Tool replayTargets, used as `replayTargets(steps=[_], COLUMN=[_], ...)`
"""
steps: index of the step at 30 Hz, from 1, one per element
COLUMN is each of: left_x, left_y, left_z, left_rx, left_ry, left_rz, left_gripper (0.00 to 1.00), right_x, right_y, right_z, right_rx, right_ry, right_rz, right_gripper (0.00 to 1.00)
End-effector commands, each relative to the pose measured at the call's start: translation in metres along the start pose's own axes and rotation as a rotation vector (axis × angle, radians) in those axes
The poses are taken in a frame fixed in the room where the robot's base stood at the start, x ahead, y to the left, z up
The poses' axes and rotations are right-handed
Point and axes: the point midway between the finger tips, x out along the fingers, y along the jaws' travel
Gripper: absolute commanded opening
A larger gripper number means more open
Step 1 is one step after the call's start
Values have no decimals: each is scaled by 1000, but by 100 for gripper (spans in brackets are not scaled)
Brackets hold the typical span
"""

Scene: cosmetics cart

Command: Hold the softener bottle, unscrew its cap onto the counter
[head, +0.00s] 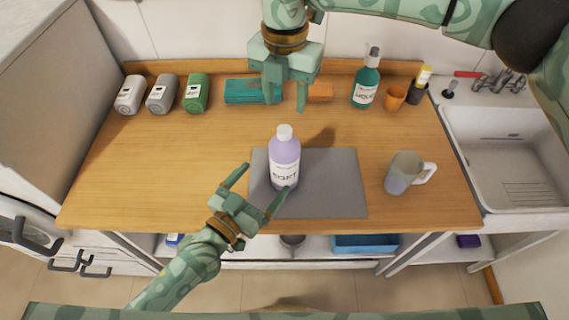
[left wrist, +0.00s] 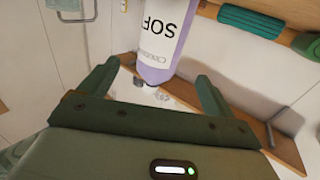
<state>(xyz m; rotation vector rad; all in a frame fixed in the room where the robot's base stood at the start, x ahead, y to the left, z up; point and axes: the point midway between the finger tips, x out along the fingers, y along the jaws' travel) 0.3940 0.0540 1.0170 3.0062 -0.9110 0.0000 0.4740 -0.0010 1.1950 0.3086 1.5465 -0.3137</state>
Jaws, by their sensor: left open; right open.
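The softener bottle (head: 284,163) is lilac with a white label and stands upright on the grey mat (head: 330,190). Its white cap (head: 284,132) is on top. My left gripper (head: 266,177) is open, in front and to the left of the bottle, with its fingers pointing toward it. My right gripper (head: 285,105) is open and points down behind and above the bottle, apart from the cap.
A mug (head: 403,173) stands at the mat's right edge. A green bottle (head: 367,80), an orange cup (head: 395,97) and a sink (head: 500,150) are at the right. Canisters (head: 162,93) and a teal towel (head: 245,91) line the back. The wooden counter (head: 165,165) is clear at left.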

Motion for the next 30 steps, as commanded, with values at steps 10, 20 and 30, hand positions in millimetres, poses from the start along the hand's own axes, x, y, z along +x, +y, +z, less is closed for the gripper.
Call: replayTargets(steps=[10, 20, 30], left_x=[81, 112, 113], left_y=[0, 0, 0], left_z=[-1, 0, 0], left_rx=[-1, 0, 0], left_ry=[2, 0, 0], left_rz=[0, 1, 1], left_gripper=[90, 90, 67], right_x=[0, 0, 0], right_y=[0, 1, 1], right_z=[-1, -1, -1], right_rx=[-3, -4, -4], right_ry=[2, 3, 3], right_rz=[2, 2, 2], right_gripper=[45, 45, 45])
